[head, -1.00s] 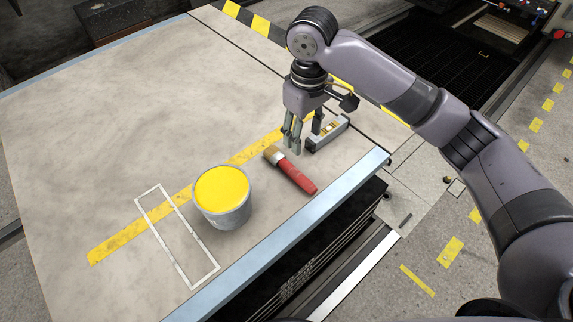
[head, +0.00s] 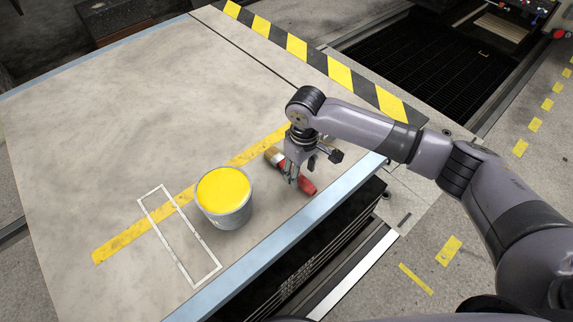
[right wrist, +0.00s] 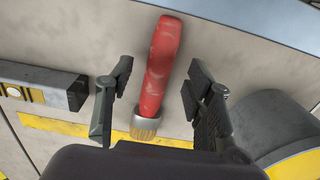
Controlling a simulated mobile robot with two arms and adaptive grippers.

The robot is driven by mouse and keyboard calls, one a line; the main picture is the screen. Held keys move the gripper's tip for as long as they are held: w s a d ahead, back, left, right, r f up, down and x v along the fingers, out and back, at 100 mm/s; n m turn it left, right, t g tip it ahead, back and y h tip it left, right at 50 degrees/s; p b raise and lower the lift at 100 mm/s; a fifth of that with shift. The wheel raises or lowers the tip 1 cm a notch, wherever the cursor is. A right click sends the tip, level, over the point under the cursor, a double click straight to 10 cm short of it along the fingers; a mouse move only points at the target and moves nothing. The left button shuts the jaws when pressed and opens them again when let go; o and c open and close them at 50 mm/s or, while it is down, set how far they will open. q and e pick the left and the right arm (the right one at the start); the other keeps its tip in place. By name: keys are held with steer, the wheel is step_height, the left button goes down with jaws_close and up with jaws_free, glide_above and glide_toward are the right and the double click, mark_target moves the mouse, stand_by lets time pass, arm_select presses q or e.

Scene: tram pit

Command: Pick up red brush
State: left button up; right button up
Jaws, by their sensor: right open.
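The red brush (head: 307,187) lies on the worktable beside the paint bucket, its bristle end toward the upper left and its red handle toward the table's near edge. My right gripper (head: 291,176) is over the brush and hides its middle in the head view. In the right wrist view the brush (right wrist: 160,72) lies between the two open fingers of my right gripper (right wrist: 155,92), with gaps on both sides. The fingers do not touch it there. My left gripper is not in view.
A bucket of yellow paint (head: 224,196) stands close left of the brush. A white rectangle outline (head: 180,236) is marked further left. A spirit level (right wrist: 40,88) lies on the other side of the brush. The table's blue edge (head: 260,258) is near.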

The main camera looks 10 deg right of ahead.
steer(key=shift+f, duration=1.4)
steer(key=shift+c, duration=0.3)
steer(key=shift+w, duration=0.1)
jaws_close()
